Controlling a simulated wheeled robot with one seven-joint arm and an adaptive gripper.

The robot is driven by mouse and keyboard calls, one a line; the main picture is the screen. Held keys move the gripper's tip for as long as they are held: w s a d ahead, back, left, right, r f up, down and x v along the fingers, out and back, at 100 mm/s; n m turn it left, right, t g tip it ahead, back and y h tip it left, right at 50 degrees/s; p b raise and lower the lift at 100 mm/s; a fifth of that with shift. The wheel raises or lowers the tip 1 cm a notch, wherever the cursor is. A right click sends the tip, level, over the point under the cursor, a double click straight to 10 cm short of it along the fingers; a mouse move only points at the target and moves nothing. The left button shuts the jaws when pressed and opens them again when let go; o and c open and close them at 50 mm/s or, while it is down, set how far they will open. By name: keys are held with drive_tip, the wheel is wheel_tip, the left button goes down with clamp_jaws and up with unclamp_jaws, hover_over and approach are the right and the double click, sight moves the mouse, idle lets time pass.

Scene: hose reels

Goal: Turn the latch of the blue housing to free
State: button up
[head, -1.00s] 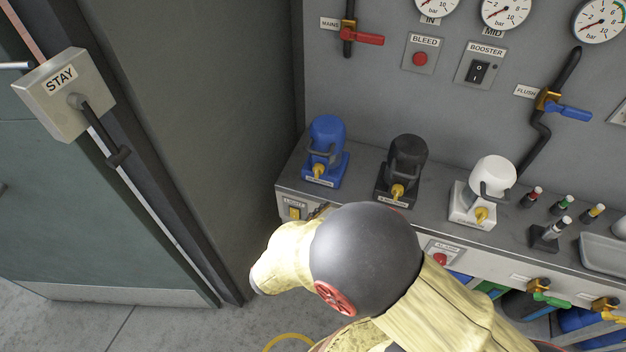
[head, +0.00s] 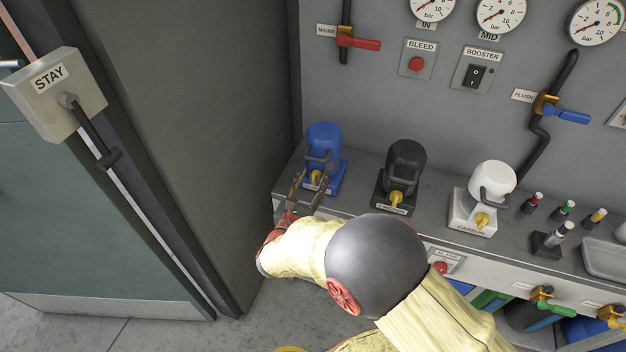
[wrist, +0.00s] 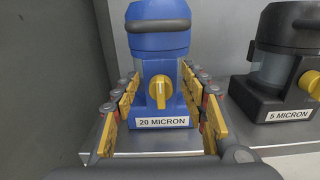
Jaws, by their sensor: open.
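The blue housing (head: 322,148) stands at the left end of the grey bench, with a dark handle across its front. In the wrist view the blue housing (wrist: 160,60) is centred and labelled "20 MICRON". Its yellow latch (wrist: 160,88) sits low on the front, its grip pointing roughly upright. My gripper (head: 312,188) is open in front of the housing. In the wrist view the fingers of my gripper (wrist: 162,108) stand to the left and right of the latch, with space between them and it. I cannot tell whether a fingertip touches the housing.
A black housing (head: 405,165) labelled "5 MICRON" stands to the right, then a white housing (head: 490,185) beyond it; both have yellow latches. A grey wall (head: 200,110) rises left of the bench (head: 360,200). Gauges and valves are on the panel (head: 400,100) behind.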

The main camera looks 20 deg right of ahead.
drive_tip(key=shift+w+d, duration=0.2)
drive_tip(key=shift+w, duration=0.1)
drive_tip(key=shift+c, duration=0.3)
clamp_jaws()
